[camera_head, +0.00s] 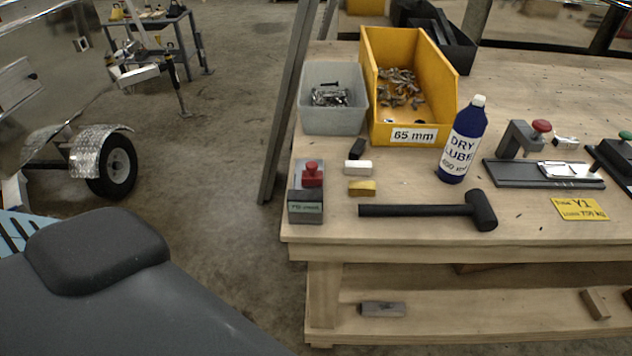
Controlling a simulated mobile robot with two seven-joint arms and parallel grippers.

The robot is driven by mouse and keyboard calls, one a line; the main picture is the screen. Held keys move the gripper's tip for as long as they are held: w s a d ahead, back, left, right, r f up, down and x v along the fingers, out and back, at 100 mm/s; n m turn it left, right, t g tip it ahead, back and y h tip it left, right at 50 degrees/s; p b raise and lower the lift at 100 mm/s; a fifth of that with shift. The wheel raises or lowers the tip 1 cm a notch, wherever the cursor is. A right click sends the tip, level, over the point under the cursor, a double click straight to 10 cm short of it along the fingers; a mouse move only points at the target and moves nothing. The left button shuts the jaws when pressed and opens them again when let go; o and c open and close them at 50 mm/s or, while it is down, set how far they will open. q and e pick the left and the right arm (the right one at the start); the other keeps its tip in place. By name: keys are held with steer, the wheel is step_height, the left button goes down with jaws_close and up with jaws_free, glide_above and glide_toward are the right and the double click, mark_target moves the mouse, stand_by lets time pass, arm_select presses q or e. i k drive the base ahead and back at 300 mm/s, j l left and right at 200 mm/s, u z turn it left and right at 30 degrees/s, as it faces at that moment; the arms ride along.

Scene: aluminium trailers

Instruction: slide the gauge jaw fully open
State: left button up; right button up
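Several things on the wooden bench could be the gauge; I cannot tell which from this view. A grey block with a red knob (312,175) and a small green label, perhaps reading 70 mm, sits at the bench's left front corner. A dark flat fixture (520,174) with an upright grey post and a red knob lies at the right, with a light metal plate on it. Another dark fixture with a green knob (625,136) is cut off by the right edge. No jaw opening is clear on any. Neither gripper is in view.
A black mallet (420,210) lies along the front of the bench (400,233). A blue lube bottle (463,143) stands behind its head. A yellow bin (416,112) and a grey bin (333,117) hold hardware. Small blocks and a yellow tag (580,209) lie nearby.

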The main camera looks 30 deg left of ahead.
mark_target(310, 176)
steer(key=i+j, duration=0.1)
steer(key=i, duration=0.75)
steer(key=u, duration=1.55)
